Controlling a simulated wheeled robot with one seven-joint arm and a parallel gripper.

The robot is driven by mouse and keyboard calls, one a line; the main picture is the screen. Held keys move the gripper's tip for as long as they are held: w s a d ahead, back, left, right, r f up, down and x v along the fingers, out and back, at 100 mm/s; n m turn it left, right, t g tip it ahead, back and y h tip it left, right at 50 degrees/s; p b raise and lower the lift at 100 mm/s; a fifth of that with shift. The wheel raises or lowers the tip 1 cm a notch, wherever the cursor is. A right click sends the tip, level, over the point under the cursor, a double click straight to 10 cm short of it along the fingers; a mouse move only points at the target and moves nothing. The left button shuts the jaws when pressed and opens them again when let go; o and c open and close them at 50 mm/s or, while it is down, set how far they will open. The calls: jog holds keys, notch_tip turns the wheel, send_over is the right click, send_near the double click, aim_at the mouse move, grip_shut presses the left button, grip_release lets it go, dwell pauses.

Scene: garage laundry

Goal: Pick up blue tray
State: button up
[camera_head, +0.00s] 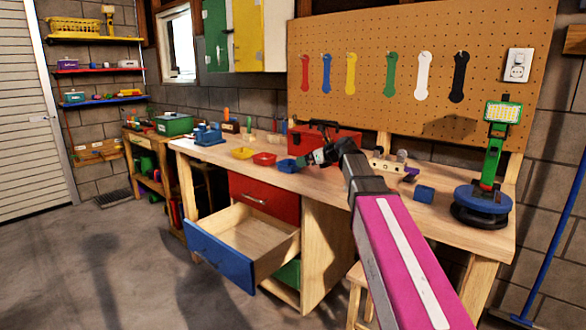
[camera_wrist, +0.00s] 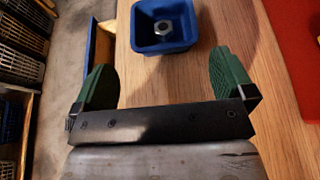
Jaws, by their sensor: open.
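The blue tray (camera_head: 287,166) is a small square tray on the wooden workbench, at the right end of a row with a yellow and a red tray. In the wrist view the blue tray (camera_wrist: 164,44) sits at the top centre, with a grey metal nut (camera_wrist: 165,29) inside it. My gripper (camera_head: 312,158) is above the bench, just right of the blue tray. In the wrist view my gripper (camera_wrist: 160,78) shows two green fingers spread wide and empty. The tray lies ahead of the fingertips, roughly centred between them, apart from both.
A yellow tray (camera_head: 242,153) and a red tray (camera_head: 264,159) stand left of the blue one. A red toolbox (camera_head: 335,139) is behind my gripper. An open blue-fronted drawer (camera_head: 222,262) juts out below the bench. A green lamp (camera_head: 494,150) stands at the right.

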aim_at(291, 163)
jog(key=x, duration=1)
jog(key=shift+w+f, duration=0.2)
jog(key=c, duration=0.6)
